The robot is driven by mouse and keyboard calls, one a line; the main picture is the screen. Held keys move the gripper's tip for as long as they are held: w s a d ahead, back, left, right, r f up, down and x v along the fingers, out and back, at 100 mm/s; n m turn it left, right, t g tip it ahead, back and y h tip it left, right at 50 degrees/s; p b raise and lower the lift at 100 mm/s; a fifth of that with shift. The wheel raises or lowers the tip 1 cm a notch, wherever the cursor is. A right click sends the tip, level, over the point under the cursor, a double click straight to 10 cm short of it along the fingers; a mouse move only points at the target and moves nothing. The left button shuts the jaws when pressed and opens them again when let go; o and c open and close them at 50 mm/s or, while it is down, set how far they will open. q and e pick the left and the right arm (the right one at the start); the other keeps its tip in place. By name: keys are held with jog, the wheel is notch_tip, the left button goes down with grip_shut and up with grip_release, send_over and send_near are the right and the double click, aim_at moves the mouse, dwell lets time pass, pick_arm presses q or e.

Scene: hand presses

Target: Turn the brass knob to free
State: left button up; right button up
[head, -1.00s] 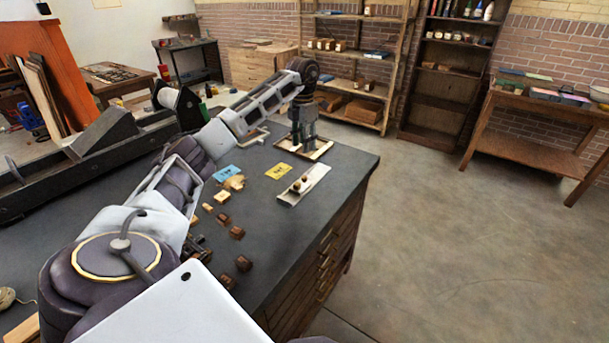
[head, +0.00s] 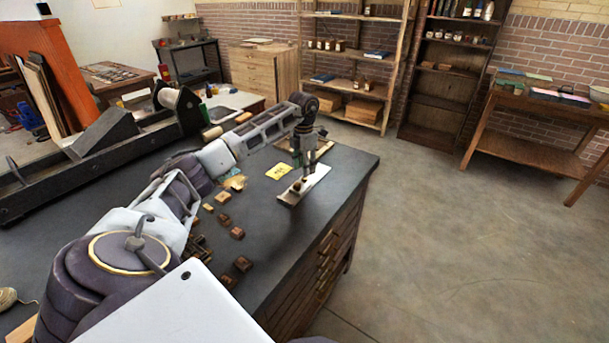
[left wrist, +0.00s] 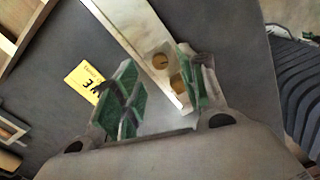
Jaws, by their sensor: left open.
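A pale metal plate (head: 315,187) lies on the dark worktop near its right edge. Two small brass knobs stand on it; in the left wrist view one (left wrist: 160,61) is farther off and the other (left wrist: 178,83) is near the right finger. My left gripper (head: 302,177) points down over the plate, and partly hides the knobs in the head view. In the left wrist view its green-padded fingers (left wrist: 156,68) are spread on either side of the plate, with nothing gripped. I cannot tell whether a finger touches a knob. My right gripper is not in view.
A yellow card (head: 279,172) lies just left of the plate; it also shows in the left wrist view (left wrist: 85,82). Several small brown blocks (head: 237,232) lie nearer on the worktop (head: 290,237). A wooden-edged tray lies behind the gripper.

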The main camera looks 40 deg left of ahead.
aim_at(304, 180)
pick_arm(q)
jog(key=shift+f, duration=2.1)
grip_shut()
